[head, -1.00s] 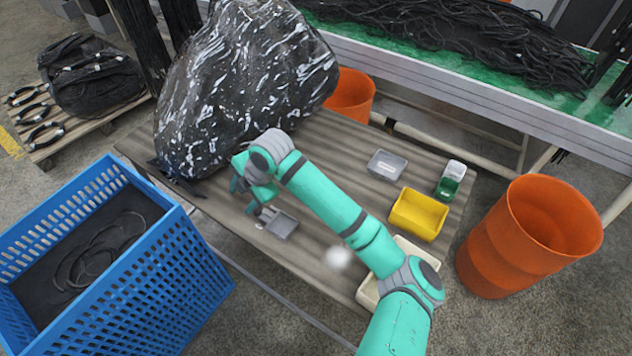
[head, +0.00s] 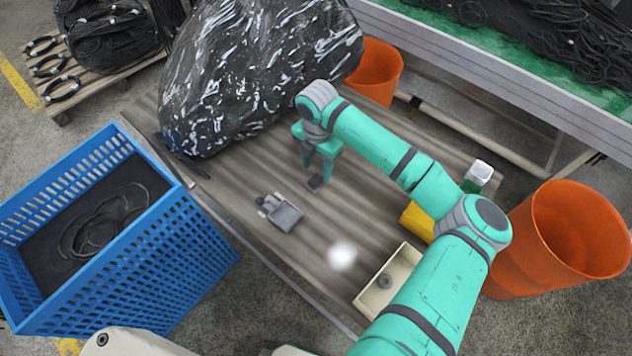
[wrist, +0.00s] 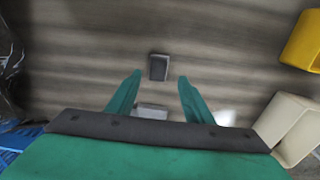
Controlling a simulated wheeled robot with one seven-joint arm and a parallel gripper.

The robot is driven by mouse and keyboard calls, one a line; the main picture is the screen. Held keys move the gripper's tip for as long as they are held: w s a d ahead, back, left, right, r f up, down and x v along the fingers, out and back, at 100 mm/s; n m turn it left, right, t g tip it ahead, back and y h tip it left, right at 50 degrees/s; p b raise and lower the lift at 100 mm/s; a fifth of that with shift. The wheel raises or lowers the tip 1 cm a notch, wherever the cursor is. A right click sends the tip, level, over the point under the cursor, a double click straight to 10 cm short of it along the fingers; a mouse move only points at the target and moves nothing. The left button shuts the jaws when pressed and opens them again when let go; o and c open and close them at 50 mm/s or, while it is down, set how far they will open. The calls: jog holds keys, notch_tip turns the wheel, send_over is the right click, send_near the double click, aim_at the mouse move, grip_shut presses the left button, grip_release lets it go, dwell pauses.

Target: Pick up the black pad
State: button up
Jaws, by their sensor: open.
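The black pad (wrist: 158,67) is a small dark rectangle lying flat on the striped table. In the wrist view it shows just past and between my two fingertips. In the head view the pad (head: 314,185) lies right under the fingertips. My gripper (wrist: 160,76) is open and empty, with a finger to each side of the pad's line. In the head view my gripper (head: 317,168) points down over the table. I cannot tell how high the tips are above the tabletop.
A cream tray (head: 369,294) and a yellow bin (head: 417,222) stand to the right, partly behind my arm. A large black bag (head: 255,75) fills the table's back left. Bare table (head: 240,155) surrounds the pad.

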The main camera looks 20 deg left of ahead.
aim_at(316, 179)
jog(key=shift+a+f, duration=0.2)
jog(key=shift+f, duration=2.5)
jog(key=c, duration=1.1)
